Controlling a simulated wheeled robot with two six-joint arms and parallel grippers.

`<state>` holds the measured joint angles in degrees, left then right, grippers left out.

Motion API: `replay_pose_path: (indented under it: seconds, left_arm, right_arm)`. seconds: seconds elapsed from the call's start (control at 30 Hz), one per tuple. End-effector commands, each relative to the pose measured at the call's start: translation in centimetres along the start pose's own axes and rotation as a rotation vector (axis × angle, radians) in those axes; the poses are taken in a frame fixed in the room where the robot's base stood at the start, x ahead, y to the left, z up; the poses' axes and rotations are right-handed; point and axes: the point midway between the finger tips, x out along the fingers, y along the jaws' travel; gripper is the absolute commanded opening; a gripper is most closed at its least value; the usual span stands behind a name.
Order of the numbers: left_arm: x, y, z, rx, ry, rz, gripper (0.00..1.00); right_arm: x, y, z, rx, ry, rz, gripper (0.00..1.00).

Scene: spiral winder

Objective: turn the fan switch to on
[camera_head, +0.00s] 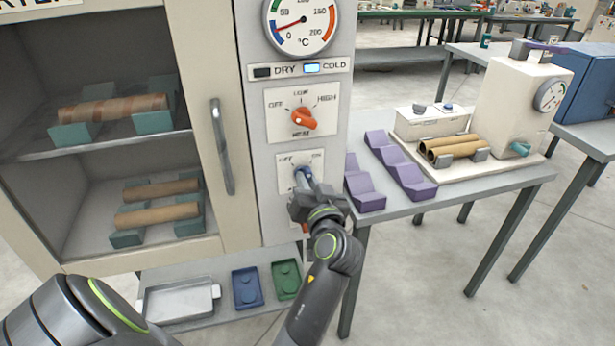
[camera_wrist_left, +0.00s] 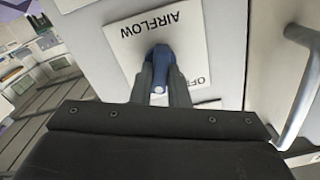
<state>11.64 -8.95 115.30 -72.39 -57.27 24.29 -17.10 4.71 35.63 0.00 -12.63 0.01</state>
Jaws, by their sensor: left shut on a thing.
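The fan switch is a blue knob (camera_head: 302,173) on a white plate with OFF at its upper left and ON at its upper right. In the left wrist view the same knob (camera_wrist_left: 161,66) sits below the upside-down word AIRFLOW. OFF shows to its right there; ON is hidden. My left gripper (camera_head: 307,184) is shut on the knob, with one finger on each side in the left wrist view (camera_wrist_left: 159,84). The knob stands close to upright between the two labels; its exact angle is hard to tell. My right gripper is not in view.
Above is an orange HEAT knob (camera_head: 303,118) and a temperature dial (camera_head: 301,22). A cabinet door handle (camera_head: 222,147) stands out to the left. Purple cradles (camera_head: 400,165) and a white machine (camera_head: 515,105) are on the table at right. Trays (camera_head: 180,300) lie below.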

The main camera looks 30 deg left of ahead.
Motion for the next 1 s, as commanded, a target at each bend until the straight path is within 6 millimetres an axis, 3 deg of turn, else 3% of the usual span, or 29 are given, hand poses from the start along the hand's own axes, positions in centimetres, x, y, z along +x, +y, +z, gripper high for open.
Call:
replay_pose_path:
  seconds: [0.43,1.0]
  left_arm:
    - [0.0,0.1,-0.2,0.281,0.003,0.000,0.00]
    - [0.0,0.1,-0.1,0.348,0.005,-0.001,0.00]
  right_arm:
    - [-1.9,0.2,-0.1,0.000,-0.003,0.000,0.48]
    - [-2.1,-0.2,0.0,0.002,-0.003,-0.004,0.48]
